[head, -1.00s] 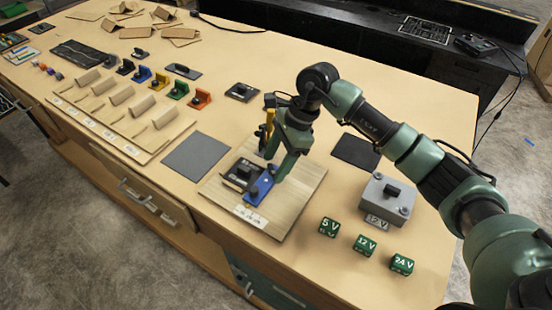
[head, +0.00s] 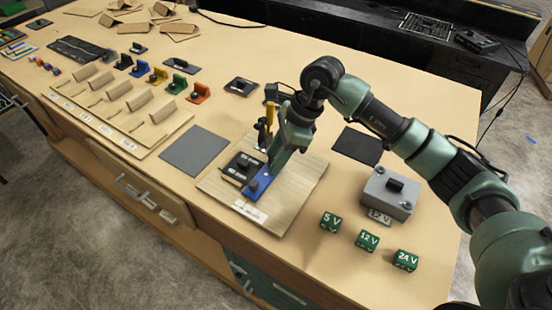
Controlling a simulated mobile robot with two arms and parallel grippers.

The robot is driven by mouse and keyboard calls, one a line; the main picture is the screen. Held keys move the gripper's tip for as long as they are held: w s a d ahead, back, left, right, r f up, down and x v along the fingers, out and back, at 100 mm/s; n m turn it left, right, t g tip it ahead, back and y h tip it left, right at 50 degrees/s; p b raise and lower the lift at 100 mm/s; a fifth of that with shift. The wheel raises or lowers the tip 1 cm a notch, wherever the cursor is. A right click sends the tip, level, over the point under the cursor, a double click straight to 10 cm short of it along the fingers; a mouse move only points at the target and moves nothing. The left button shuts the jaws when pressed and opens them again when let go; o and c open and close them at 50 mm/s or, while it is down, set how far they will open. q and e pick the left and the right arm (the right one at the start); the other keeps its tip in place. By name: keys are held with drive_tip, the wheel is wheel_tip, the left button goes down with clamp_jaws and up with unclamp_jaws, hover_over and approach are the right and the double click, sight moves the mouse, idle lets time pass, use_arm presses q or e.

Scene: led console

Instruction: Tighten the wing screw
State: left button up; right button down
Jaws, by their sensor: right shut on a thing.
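My right gripper (head: 271,170) points down over the light wooden board (head: 301,188) and is seen nearly edge-on. Its fingers are shut at the blue plate (head: 259,187), at the end away from the board's front edge. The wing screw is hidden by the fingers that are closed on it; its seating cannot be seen. A black block (head: 242,166) with pale markings sits beside the blue plate. A yellow-handled upright piece (head: 270,118) stands just behind the gripper. My left gripper is not in view.
A grey mat (head: 194,151) lies left of the board and a dark mat (head: 357,146) right of it. A grey box (head: 388,196) and green voltage cubes (head: 367,240) stand at the right. Coloured brackets (head: 199,93) and a wooden rack (head: 118,115) are at the left.

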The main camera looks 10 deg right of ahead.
drive_tip(key=m+t+b, duration=0.1)
drive_tip(key=m+b, duration=0.1)
drive_tip(key=m+t+b, duration=0.1)
drive_tip(key=m+b, duration=0.1)
drive_tip(key=m, duration=0.1)
drive_tip(key=shift+s+a+f+h, duration=0.1)
drive_tip(key=shift+s+h, duration=0.1)
drive_tip(key=shift+h, duration=0.1)
drive_tip(key=shift+a+r+m+t+h+b, duration=0.15)
drive_tip(key=shift+m+t+h+b, duration=0.25)
drive_tip(key=shift+m+b, duration=1)
drive_tip(key=shift+r, duration=0.1)
drive_tip(key=c, duration=1.1)
unclamp_jaws()
drive_tip(key=shift+o, duration=0.9)
drive_tip(key=shift+s, duration=0.1)
drive_tip(key=b+v, duration=0.1)
drive_tip(key=v, duration=0.6)
drive_tip(key=shift+r, duration=0.35)
